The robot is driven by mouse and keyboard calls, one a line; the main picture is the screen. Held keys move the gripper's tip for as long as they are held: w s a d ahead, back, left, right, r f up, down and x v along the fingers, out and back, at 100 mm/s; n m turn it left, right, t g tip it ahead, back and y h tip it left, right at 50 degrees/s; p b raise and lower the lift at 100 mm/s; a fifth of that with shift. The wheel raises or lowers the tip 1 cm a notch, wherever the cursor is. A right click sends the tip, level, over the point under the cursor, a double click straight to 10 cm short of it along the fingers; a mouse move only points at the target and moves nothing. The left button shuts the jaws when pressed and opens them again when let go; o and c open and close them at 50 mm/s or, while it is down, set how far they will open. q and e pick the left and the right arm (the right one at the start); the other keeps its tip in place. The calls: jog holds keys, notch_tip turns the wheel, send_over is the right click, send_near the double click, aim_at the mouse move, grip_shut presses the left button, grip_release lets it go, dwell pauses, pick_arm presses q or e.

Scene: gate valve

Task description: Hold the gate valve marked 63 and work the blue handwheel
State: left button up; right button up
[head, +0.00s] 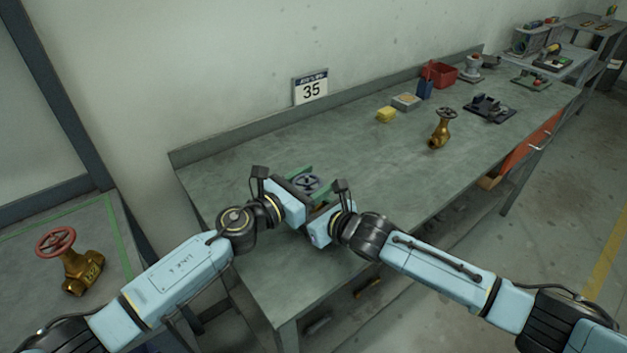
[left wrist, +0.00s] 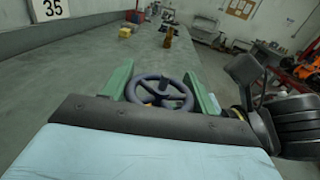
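A blue-grey spoked handwheel (head: 307,183) shows between my two hands over the near part of the long bench. The valve body under it is hidden, and no number 63 can be read. My left gripper (head: 299,184) is at the wheel. In the left wrist view its two green fingers (left wrist: 160,88) stand apart, one on each side, and the handwheel (left wrist: 160,92) overlaps their inner edges. Whether they press on the valve body below is hidden. My right gripper (head: 322,207) is close on the right side of the wheel, its fingertips mostly hidden.
A brass valve with a red handwheel (head: 70,265) stands on the left table. Another brass valve (head: 440,130) stands farther along the bench (head: 235,165). A yellow block (head: 386,115), a grey box (head: 405,102) and a red bin (head: 440,75) are behind. A sign reads 35 (head: 310,89).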

pick_arm(q)
jog(key=c, duration=0.4)
jog(key=shift+m+g+h, duration=0.4)
jog(key=m+g+h, duration=0.1)
jog(key=g, duration=0.1)
jog(key=m+g+h, duration=0.1)
jog(key=g, duration=0.1)
jog(key=m+g+h, duration=0.1)
jog(key=m, duration=0.1)
jog(key=shift+s+d+g, duration=0.15)
jog(key=shift+s+g, duration=0.1)
jog(key=shift+g, duration=0.15)
jog(key=shift+s+f+m+g+h, duration=0.1)
jog(key=shift+s+m+g+h, duration=0.1)
jog(key=shift+m+g, duration=1)
jog(key=shift+s+f+m+g+h, duration=0.15)
jog(key=shift+m+g, duration=0.55)
jog(key=shift+g, duration=0.9)
jog(key=shift+r+m+g, duration=0.1)
jog(key=shift+m+g, duration=0.2)
jog(key=shift+g, duration=0.2)
jog(key=o, duration=1)
jog(key=shift+r, duration=0.1)
